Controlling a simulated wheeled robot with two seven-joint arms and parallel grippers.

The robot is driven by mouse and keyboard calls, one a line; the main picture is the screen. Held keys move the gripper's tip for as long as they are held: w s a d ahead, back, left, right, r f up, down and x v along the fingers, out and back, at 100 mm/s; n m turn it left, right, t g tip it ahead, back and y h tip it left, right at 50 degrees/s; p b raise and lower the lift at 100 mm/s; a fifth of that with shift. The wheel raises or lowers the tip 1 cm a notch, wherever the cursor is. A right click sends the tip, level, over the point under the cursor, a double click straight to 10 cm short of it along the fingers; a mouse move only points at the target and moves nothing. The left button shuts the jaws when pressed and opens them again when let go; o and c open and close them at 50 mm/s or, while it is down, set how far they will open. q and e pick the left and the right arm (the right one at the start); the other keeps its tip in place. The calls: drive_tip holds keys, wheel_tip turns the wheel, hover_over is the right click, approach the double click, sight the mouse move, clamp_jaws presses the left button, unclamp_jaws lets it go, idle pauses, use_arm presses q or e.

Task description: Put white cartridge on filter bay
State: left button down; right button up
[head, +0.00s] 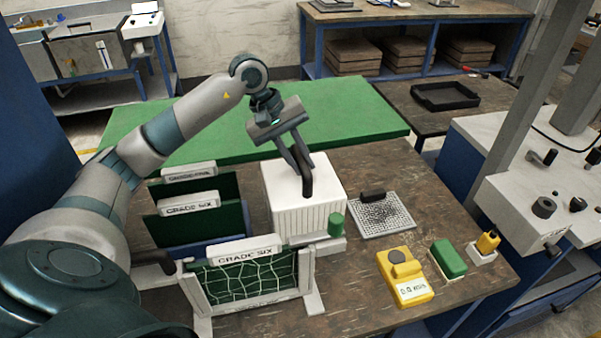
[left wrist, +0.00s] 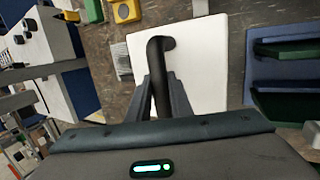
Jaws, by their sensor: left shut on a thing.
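The white cartridge (head: 303,206) is a white box with ribbed sides and a black curved handle on top, near the middle of the table in the head view. Its flat white top (left wrist: 205,65) also shows in the left wrist view. My left gripper (head: 303,166) is shut on the black handle (left wrist: 157,75), with a finger on each side. I cannot tell whether the box touches the table. A grey perforated plate (head: 391,221) with a black grip lies just right of it; I cannot tell whether this is the filter bay. My right gripper is not in view.
Dark green file holders (head: 169,228) and a green netted frame (head: 251,278) labelled grade six stand left and in front. A yellow device (head: 405,283), a green block (head: 448,258) and a small yellow item (head: 487,243) sit at right. A green mat (head: 350,110) lies behind.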

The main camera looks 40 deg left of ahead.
sight(301, 179)
use_arm(q)
drive_tip(key=shift+f+p, duration=0.75)
drive_tip(key=shift+f, duration=1.2)
drive_tip(key=shift+f, duration=0.1)
drive_tip(key=c, duration=1.6)
unclamp_jaws()
